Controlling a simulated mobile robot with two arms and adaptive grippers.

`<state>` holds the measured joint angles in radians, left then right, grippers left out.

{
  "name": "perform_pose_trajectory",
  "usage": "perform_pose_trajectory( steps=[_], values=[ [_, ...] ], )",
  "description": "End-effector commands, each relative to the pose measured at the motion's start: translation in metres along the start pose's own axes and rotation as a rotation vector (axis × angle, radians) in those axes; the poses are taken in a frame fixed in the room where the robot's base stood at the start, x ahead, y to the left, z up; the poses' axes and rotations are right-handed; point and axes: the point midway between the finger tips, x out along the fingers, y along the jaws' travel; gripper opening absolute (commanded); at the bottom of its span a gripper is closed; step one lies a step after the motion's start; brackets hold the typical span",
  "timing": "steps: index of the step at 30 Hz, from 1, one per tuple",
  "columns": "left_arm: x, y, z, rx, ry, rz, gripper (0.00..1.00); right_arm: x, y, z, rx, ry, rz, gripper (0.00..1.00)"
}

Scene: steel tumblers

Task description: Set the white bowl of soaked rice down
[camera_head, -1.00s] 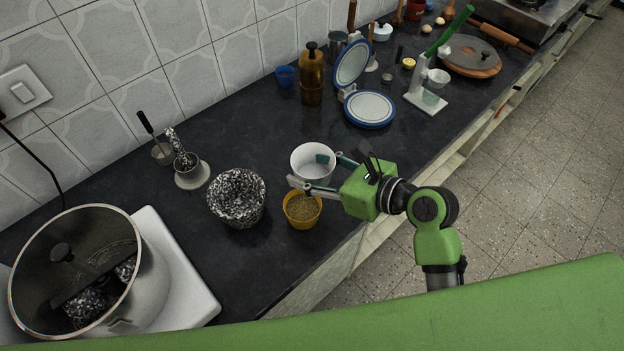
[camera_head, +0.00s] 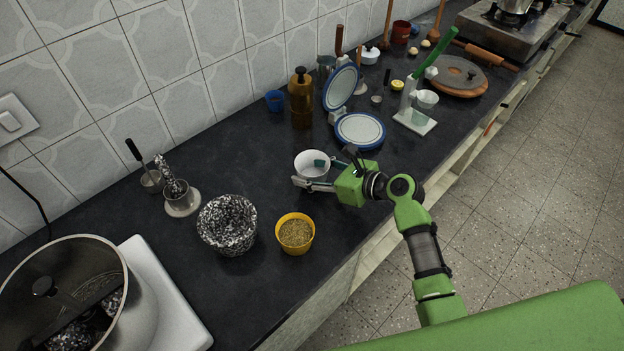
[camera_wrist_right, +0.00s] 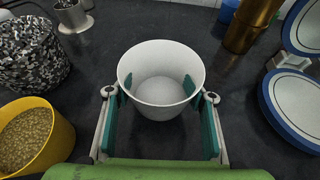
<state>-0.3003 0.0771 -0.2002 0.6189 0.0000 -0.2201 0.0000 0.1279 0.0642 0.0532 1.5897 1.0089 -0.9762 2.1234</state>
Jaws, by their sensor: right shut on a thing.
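The white bowl (camera_head: 306,170) has pale, fine-looking contents at its bottom, seen best in the right wrist view (camera_wrist_right: 160,104). My right gripper (camera_head: 311,174) is shut on the bowl, with its teal finger pads against opposite sides of the wall. The bowl is upright over the dark counter (camera_head: 255,155); whether its base touches the counter I cannot tell. In the right wrist view the gripper (camera_wrist_right: 160,95) also holds it from both sides. My left gripper is not in view.
A yellow cup of grain (camera_head: 295,234) and a black-and-white speckled bowl (camera_head: 228,224) stand to the left and in front. Dark counter is bare around the white bowl.

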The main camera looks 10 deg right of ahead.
Motion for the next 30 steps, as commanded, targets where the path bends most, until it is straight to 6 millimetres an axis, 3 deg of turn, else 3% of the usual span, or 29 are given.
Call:
perform_pose_trajectory(
  steps=[6, 18, 19, 21, 30],
  values=[
    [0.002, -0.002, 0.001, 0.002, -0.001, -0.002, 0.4, 0.012, -0.003, -0.026, 0.003, 0.0, -0.001, 0.12],
    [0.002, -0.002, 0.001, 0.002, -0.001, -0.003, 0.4, 0.014, -0.003, -0.032, 0.003, 0.0, -0.001, 0.12],
    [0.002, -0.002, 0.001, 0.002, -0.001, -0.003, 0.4, 0.014, -0.003, -0.032, 0.002, 0.0, -0.001, 0.54],
    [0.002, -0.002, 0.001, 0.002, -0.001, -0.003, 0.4, 0.014, -0.003, -0.032, 0.002, 0.0, -0.001, 0.67],
    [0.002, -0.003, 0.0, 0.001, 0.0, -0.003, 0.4, 0.014, -0.003, -0.031, 0.001, 0.0, -0.001, 0.67]
  ],
)
